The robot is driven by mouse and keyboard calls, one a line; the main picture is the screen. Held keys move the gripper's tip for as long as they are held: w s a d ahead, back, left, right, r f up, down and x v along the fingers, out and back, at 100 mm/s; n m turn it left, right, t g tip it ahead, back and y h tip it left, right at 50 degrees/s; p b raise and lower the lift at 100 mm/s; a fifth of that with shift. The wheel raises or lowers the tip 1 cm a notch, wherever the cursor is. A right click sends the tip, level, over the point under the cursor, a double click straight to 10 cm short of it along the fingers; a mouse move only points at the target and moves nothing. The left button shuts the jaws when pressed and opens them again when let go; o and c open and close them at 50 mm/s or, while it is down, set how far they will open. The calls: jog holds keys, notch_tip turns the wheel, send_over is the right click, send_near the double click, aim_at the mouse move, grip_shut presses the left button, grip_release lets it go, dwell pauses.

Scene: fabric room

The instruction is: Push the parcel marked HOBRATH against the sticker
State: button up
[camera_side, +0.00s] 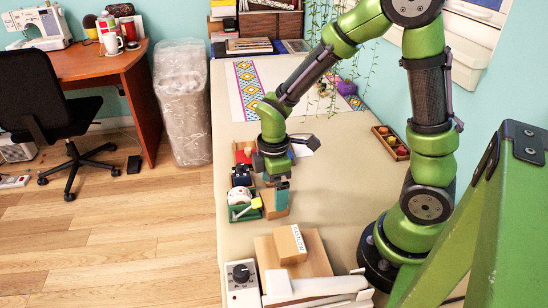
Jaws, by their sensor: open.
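My gripper (275,180) points down over the left part of the beige table, just above or at a small brown box (274,209). The gap between its fingers is hard to make out, and a teal upright piece shows beside it. Nothing is clearly held. A brown parcel (285,247) with a white printed label lies near the front on a larger flat brown box (318,260). Its label is too small to read surely. I cannot pick out which parcel says HOBRATH, nor see a sticker for certain.
A green tray (233,214) with small items stands at the table's left edge. A white device with a black knob (241,285) and white rolls (318,287) are at the front. A wooden tray (389,142) is at the right. The table's middle (335,200) is clear.

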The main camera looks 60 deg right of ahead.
jog(key=shift+f, duration=2.05)
jog(key=c, duration=1)
jog(key=o, duration=1)
jog(key=shift+r, duration=0.1)
notch_tip(320, 180, up, 17)
